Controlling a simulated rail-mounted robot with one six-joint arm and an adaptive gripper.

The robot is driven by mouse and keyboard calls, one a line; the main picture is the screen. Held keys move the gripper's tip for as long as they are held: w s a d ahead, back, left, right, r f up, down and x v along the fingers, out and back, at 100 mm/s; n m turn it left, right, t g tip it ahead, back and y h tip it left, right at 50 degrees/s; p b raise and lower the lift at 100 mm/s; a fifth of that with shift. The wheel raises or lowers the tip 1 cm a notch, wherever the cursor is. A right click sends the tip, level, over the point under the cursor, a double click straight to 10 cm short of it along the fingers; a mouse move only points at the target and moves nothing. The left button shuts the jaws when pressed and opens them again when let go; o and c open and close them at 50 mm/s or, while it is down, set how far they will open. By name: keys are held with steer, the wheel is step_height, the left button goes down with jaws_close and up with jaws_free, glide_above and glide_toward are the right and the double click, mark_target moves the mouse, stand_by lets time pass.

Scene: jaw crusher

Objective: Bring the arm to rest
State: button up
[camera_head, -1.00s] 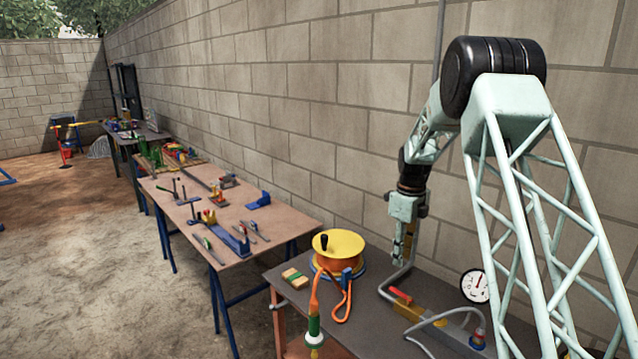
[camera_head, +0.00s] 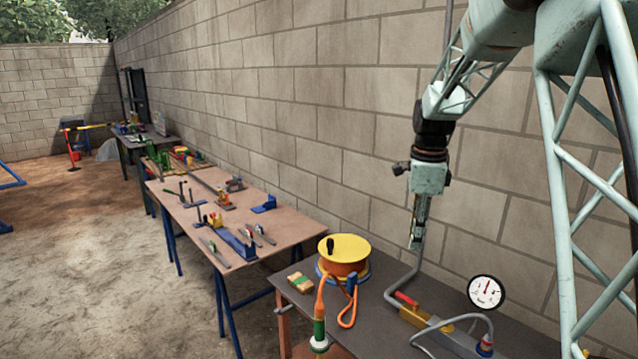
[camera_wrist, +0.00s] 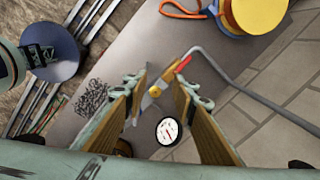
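My arm comes in from the upper right of the head view and hangs down in front of the block wall. My gripper (camera_head: 417,238) points downward above the dark bench (camera_head: 378,316), beside the grey hose. In the wrist view my gripper (camera_wrist: 161,84) has its two fingers spread apart, with nothing between them that they touch. The bench and the yellow tool with the red handle show beyond the fingers.
The bench holds an orange reel with a yellow top (camera_head: 344,254), a yellow tool with a red handle (camera_head: 416,312), a round gauge (camera_head: 486,292) and a grey hose (camera_head: 402,281). A brown table (camera_head: 236,203) with tools stands farther left. The block wall (camera_head: 330,100) is close behind.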

steer(key=s+a+r+n, duration=0.1)
steer(key=s+r+n, duration=0.3)
steer(key=s, duration=0.5)
steer(key=s+a+r+n+t, duration=0.1)
steer(key=s+a+r+n, duration=0.15)
steer(key=s+r, duration=0.45)
steer(key=s+a+r+n, duration=0.1)
steer(key=s+r+n, duration=0.25)
steer(key=s, duration=0.65)
steer(key=s+a+f+n+t, duration=0.1)
steer(key=s+n, duration=0.4)
steer(key=s, duration=0.8)
steer(key=s+f+n+t+b, duration=0.1)
steer(key=s+n, duration=0.4)
steer(key=s, duration=0.9)
steer(key=shift+s+a+f+n+b, duration=0.3)
steer(key=shift+a+f+n, duration=0.1)
steer(key=shift+f, duration=0.25)
